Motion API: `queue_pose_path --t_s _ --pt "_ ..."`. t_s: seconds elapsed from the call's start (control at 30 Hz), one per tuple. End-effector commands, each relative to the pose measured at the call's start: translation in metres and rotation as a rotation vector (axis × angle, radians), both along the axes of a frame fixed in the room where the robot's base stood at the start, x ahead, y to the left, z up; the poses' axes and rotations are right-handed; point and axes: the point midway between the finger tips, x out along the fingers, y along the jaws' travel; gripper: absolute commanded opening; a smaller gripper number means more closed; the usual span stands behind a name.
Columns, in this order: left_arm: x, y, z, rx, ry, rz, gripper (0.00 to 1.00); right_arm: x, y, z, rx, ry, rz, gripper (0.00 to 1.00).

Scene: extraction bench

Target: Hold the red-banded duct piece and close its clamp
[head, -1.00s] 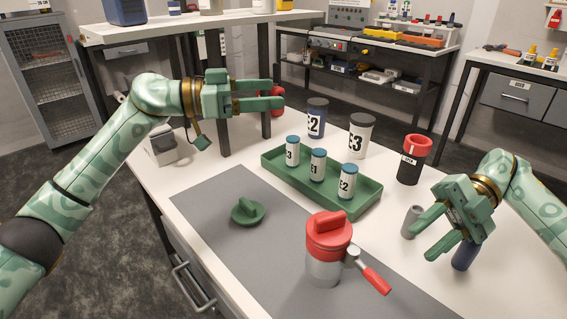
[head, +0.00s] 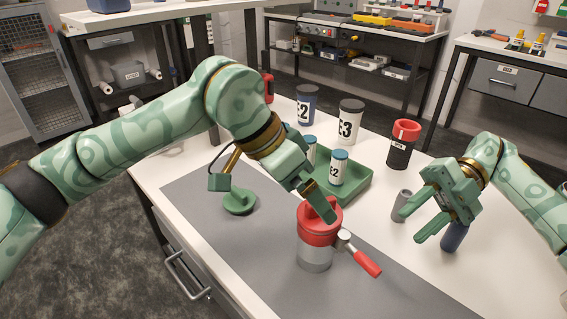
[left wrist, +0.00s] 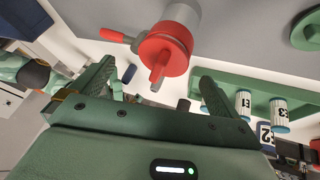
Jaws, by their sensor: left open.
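The duct piece (head: 314,254) stands upright on the grey mat, a grey cylinder with a red upper band and red raised grip. Its clamp lever (head: 365,262), red with a pale pivot, sticks out to the lower right. My left gripper (head: 318,203) is open above the red top; one finger covers part of the grip in the head view. In the left wrist view the red top (left wrist: 162,55) lies ahead of the spread fingers, with no visible grasp. My right gripper (head: 428,219) is open and apart from the duct, over the right of the table.
A green tray (head: 357,190) with small labelled vials stands behind the duct. A green knobbed lid (head: 239,202) lies left on the mat. A grey cylinder (head: 401,205) and dark blue cylinder (head: 454,238) are by my right gripper. Larger canisters (head: 350,122) stand farther back.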

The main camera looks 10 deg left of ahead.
Motion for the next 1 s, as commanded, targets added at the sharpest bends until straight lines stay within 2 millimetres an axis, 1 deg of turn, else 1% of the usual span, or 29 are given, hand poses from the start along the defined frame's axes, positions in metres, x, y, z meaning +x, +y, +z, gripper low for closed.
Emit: queue_pose_path --t_s 0.03,0.1,0.2,0.33,0.5,0.77,0.87,0.9,0.93,1.0 --pt "0.001 -0.006 -0.01 0.0 0.002 -0.001 1.0 0.0 0.0 0.0 0.0 0.0 0.0 0.36" --pt "0.002 -0.014 -0.024 -0.001 0.003 -0.001 1.0 0.0 0.0 0.0 0.0 0.0 0.0 0.36" --pt "0.003 -0.024 -0.04 -0.001 0.003 -0.002 1.0 0.0 0.0 0.0 0.0 0.0 0.0 0.36" --pt "0.006 -0.033 -0.055 -0.001 0.0 0.0 1.0 0.0 0.0 0.0 0.0 0.0 0.0 0.36" --pt "0.007 -0.039 -0.064 -0.001 0.0 0.001 1.0 0.0 0.0 0.0 0.0 0.0 0.0 0.36" --pt "0.007 -0.039 -0.065 -0.002 -0.001 0.001 1.0 0.0 0.0 0.0 0.0 0.0 0.0 0.36" --pt "0.007 -0.039 -0.065 -0.002 -0.001 0.001 0.75 0.0 0.0 0.0 0.0 0.0 0.0 0.36" --pt "0.007 -0.039 -0.065 -0.001 0.0 0.001 0.64 0.0 0.0 0.0 0.0 0.0 0.0 0.36" --pt "0.007 -0.039 -0.065 -0.001 0.0 0.001 0.62 0.0 0.0 0.0 0.0 0.0 0.0 0.36" --pt "0.007 -0.039 -0.065 -0.001 0.0 0.001 0.61 0.0 0.0 0.0 0.0 0.0 0.0 0.36"
